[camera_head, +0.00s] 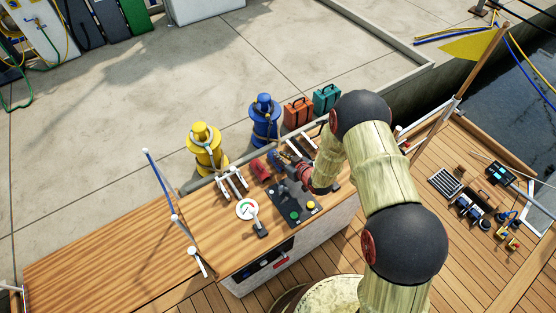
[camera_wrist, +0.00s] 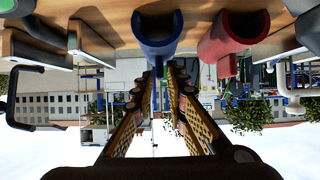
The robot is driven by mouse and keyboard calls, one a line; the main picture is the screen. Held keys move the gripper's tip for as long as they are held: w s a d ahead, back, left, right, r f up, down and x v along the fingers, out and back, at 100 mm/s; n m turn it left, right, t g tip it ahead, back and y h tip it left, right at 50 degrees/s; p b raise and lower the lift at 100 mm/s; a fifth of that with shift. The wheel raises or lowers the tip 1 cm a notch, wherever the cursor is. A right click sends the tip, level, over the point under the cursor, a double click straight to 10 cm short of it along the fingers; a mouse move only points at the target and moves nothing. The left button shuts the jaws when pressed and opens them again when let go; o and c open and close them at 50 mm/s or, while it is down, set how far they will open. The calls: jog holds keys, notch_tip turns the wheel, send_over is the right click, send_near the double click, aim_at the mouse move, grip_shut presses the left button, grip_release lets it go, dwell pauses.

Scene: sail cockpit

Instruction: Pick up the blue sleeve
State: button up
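The blue sleeve (camera_head: 273,157) lies on the wooden console top, just beyond a red sleeve (camera_head: 260,169). In the wrist view, which is upside down, the blue sleeve (camera_wrist: 157,32) shows as a hollow tube, with the red sleeve (camera_wrist: 235,36) to its right. My gripper (camera_head: 286,165) is close beside the blue sleeve in the head view and partly hides the console. In the wrist view my gripper (camera_wrist: 160,72) has its fingers apart with a clear gap between them. The fingertips point toward the blue sleeve; I cannot tell whether they touch it.
The console top (camera_head: 212,250) also holds a white gauge (camera_head: 247,209), a black panel with buttons (camera_head: 297,208) and metal cleats (camera_head: 231,184). Yellow (camera_head: 205,150) and blue (camera_head: 264,120) bollards stand behind. Two cases (camera_head: 298,113) are nearby. Open deck lies right.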

grip_shut()
jog(key=shift+r, duration=0.15)
